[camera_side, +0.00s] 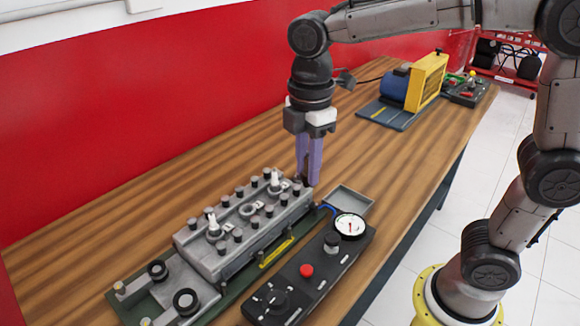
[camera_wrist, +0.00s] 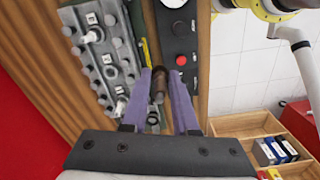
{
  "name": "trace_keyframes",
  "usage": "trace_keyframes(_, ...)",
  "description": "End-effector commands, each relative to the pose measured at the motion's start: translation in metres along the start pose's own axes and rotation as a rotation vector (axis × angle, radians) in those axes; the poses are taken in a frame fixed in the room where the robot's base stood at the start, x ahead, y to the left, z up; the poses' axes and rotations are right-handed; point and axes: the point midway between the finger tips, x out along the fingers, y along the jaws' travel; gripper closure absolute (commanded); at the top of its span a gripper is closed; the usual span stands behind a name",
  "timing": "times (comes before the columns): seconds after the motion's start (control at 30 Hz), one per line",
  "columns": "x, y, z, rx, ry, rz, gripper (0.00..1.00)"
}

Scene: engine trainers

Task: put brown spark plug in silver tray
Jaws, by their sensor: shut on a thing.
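My gripper (camera_side: 308,180) points down just beyond the far end of the grey engine block. In the wrist view my gripper's purple fingers (camera_wrist: 161,76) are shut on the brown spark plug (camera_wrist: 159,88), a small dark brown cylinder between the tips. In the side view the plug is mostly hidden by the fingers. The silver tray (camera_side: 349,199) is a shallow rectangular tray at the far end of the black control panel, to the right of and a little nearer than my gripper. It looks empty. I cannot make the tray out clearly in the wrist view.
The grey engine block (camera_side: 240,232) carries several upright posts and two white spark plugs. The black control panel (camera_side: 310,275) has a round gauge (camera_side: 350,226) and a red button (camera_side: 306,270). A blue and yellow machine (camera_side: 415,85) stands farther back. Wooden table is clear between.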

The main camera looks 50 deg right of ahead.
Motion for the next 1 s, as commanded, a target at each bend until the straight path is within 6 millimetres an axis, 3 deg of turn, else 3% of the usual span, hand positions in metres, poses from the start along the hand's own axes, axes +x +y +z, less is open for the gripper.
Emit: trace_keyframes(1.0, -0.031, -0.003, 0.002, 0.0, 0.0, 0.0, 1.0)
